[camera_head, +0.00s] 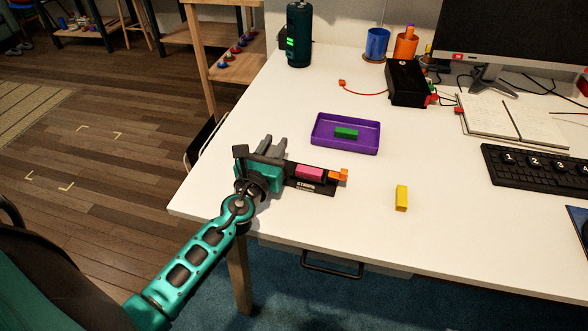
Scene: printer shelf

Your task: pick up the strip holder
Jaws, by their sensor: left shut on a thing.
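The strip holder (301,185) is a dark flat piece with white lettering near the front left edge of the white table. A pink block (309,172) and an orange block (338,175) sit on it. My left gripper (278,150) is at the holder's left end, shut on it, and hides that end. I cannot tell whether the holder touches the table. My right gripper is not in view.
A purple tray (346,147) with a green block (346,133) lies behind the holder. A yellow block (402,198) stands to the right. A black box (406,83), notebook (512,123) and keyboard (535,172) are farther right. The table's front middle is clear.

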